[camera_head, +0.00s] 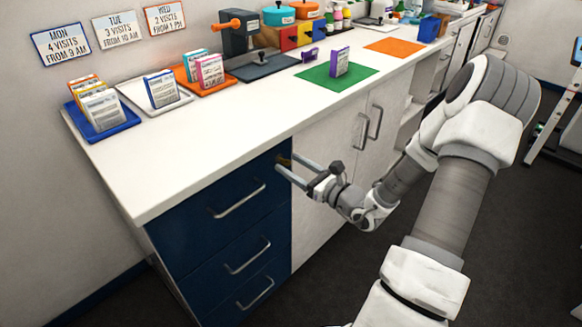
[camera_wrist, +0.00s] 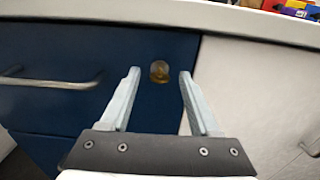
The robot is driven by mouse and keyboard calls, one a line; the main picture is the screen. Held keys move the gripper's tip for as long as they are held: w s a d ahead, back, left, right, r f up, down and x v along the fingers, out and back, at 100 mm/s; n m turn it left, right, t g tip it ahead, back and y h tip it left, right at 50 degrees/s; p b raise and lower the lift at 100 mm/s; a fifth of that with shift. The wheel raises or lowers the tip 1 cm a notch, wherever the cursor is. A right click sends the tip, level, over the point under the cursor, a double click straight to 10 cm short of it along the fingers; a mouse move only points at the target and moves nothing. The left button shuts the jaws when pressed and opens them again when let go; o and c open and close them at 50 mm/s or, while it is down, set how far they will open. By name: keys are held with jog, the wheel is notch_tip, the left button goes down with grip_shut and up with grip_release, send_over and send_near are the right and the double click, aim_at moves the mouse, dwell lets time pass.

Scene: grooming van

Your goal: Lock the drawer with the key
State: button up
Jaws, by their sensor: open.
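The top navy drawer (camera_head: 197,222) of the cabinet looks flush and shut, with a bar handle (camera_head: 239,199). It also shows in the wrist view (camera_wrist: 60,110). A small brass fitting (camera_wrist: 159,71) sits at the drawer's upper right corner; it looks like the lock, and I cannot tell whether a key is in it. My gripper (camera_head: 284,168) is open in front of that corner. In the wrist view the fingers of my gripper (camera_wrist: 160,73) stand on either side of the brass fitting, with a gap on both sides. Nothing is held.
The white worktop (camera_head: 215,140) overhangs just above my gripper. White cupboard doors (camera_head: 325,215) with bar handles lie to the right. Two more navy drawers (camera_head: 236,249) are below. A green mat (camera_head: 325,86) with a purple box (camera_head: 340,62) lies on the worktop.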

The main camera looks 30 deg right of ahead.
jog(key=shift+w+a, duration=0.15)
jog(key=shift+w, duration=0.25)
grip_shut()
